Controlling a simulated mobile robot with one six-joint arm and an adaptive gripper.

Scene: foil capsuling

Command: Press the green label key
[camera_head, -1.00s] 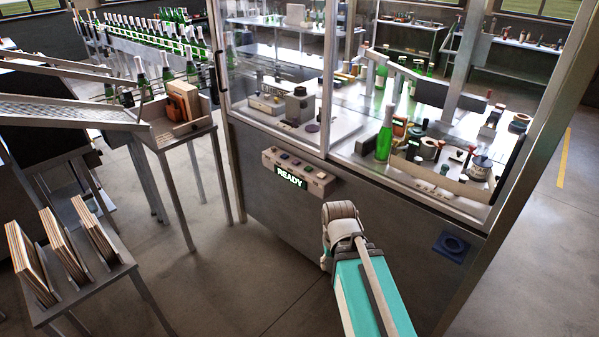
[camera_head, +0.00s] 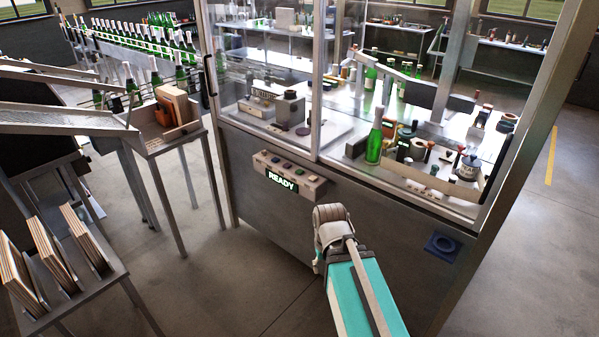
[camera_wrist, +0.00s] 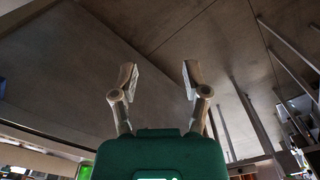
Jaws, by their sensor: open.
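The control panel (camera_head: 312,187) is a grey box on the front of the machine cabinet, with a row of small coloured keys (camera_head: 287,167) on its top. The keys are too small to tell surely which one is green. A lit green READY display (camera_head: 282,181) is on its front. My gripper (camera_wrist: 158,76) is open and empty in the wrist view, its two fingers apart with bare surfaces behind them. In the head view my arm's end is in front of the cabinet, below and right of the panel and apart from it; the fingers are hidden there.
Glass panes (camera_head: 262,75) stand above the panel. A green bottle (camera_head: 375,142) stands at the right opening among small parts. A blue fitting (camera_head: 442,246) is low on the cabinet. A side table (camera_head: 165,146) and a rack of boards (camera_head: 88,250) stand left. Floor between is clear.

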